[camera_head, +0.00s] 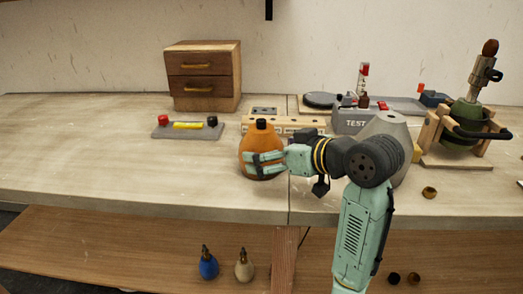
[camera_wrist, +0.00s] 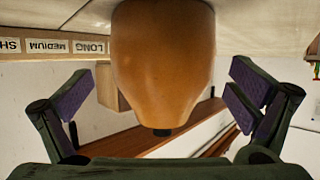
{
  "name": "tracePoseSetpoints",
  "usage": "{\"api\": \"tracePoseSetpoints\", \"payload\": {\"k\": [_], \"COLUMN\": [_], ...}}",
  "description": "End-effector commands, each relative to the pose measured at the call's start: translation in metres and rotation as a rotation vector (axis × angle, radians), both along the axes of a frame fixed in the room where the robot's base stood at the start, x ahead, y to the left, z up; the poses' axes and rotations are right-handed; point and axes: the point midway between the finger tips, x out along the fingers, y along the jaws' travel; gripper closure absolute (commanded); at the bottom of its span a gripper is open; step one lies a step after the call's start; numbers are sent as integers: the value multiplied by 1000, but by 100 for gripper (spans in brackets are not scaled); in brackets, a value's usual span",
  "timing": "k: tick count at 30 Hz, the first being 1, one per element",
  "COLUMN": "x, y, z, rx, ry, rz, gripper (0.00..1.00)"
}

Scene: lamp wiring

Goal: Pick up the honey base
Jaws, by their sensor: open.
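The honey base (camera_head: 261,137) is an orange-brown rounded bottle shape with a black cap, upright near the front of the worktop. My gripper (camera_head: 264,163) reaches in from the right, low at its body, and its fingers hide part of it. In the wrist view the honey base (camera_wrist: 162,60) appears upside down between the two spread fingers. Clear gaps show between it and the purple pads on both sides, so the gripper is open around it and not closed on it.
A wooden block rack (camera_head: 283,124) stands close behind the base. A grey stand (camera_head: 172,131) with coloured parts and a drawer box (camera_head: 204,76) are farther back. A TEST unit (camera_head: 355,122) is right. Blue (camera_head: 208,266) and beige (camera_head: 244,268) bases stand below. The worktop's left is clear.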

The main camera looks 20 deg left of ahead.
Motion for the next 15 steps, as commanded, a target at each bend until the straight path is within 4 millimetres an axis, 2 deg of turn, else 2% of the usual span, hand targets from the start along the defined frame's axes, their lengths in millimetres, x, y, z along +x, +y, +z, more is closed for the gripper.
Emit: {"api": "tracePoseSetpoints", "payload": {"k": [3,6,15], "x": [5,11,14], "y": [17,26,31], "z": [-8,-13,-16], "rx": [0,1,0], "ry": [3,3,-1], "rz": [4,2,0], "gripper": [0,0,0]}}
